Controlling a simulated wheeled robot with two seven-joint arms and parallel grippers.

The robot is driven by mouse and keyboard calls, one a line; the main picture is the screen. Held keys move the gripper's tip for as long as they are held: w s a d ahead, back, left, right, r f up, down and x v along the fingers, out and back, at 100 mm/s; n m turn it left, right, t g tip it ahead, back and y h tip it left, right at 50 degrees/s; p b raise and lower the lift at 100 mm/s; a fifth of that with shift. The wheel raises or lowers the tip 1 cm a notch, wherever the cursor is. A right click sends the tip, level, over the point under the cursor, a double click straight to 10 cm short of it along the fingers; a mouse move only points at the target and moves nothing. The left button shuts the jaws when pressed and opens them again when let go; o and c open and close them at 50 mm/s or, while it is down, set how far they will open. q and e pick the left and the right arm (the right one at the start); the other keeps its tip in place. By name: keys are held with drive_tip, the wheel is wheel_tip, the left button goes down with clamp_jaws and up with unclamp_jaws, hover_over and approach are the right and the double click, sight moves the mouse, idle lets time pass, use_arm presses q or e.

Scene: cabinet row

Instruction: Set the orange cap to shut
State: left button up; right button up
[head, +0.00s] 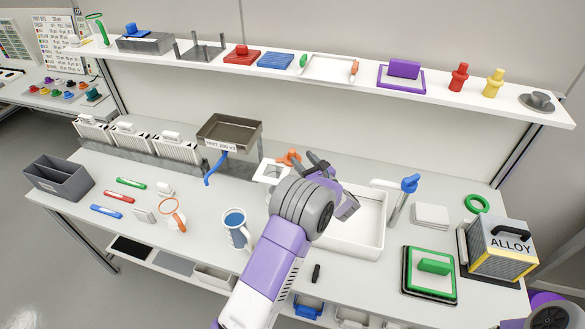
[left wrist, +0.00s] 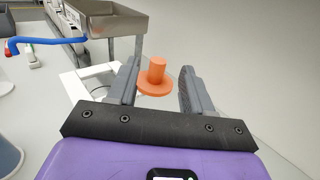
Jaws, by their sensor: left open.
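The orange cap (head: 290,157) is at the back of the bench in the head view, partly hidden by my left gripper (head: 318,166). In the left wrist view the cap (left wrist: 156,76) is a flat orange disc with an upright round knob. It appears between the two open fingers of my left gripper (left wrist: 158,88), with gaps on both sides of the knob. No contact is seen. What lies under the disc is mostly hidden. My right gripper is not in view; only part of my right arm shows at the lower right corner.
A grey metal tray (head: 229,132) with a blue lever (head: 215,168) stands left of the cap. A white square frame (head: 271,171) lies near the cap. A white bin (head: 358,240) is to the right of my left gripper, and a blue-topped mug (head: 237,230) is in front.

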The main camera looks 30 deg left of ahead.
sight(292, 153)
use_arm(q)
drive_tip(key=w+a, duration=0.1)
drive_tip(key=a, duration=0.1)
drive_tip(key=w+a+f+b, duration=0.1)
drive_tip(key=a, duration=0.1)
drive_tip(key=w+a+f, duration=0.1)
drive_tip(key=a, duration=0.1)
drive_tip(key=shift+w+a+f, duration=0.2)
drive_tip(key=shift+w+a, duration=0.1)
drive_tip(key=shift+w, duration=0.1)
clamp_jaws()
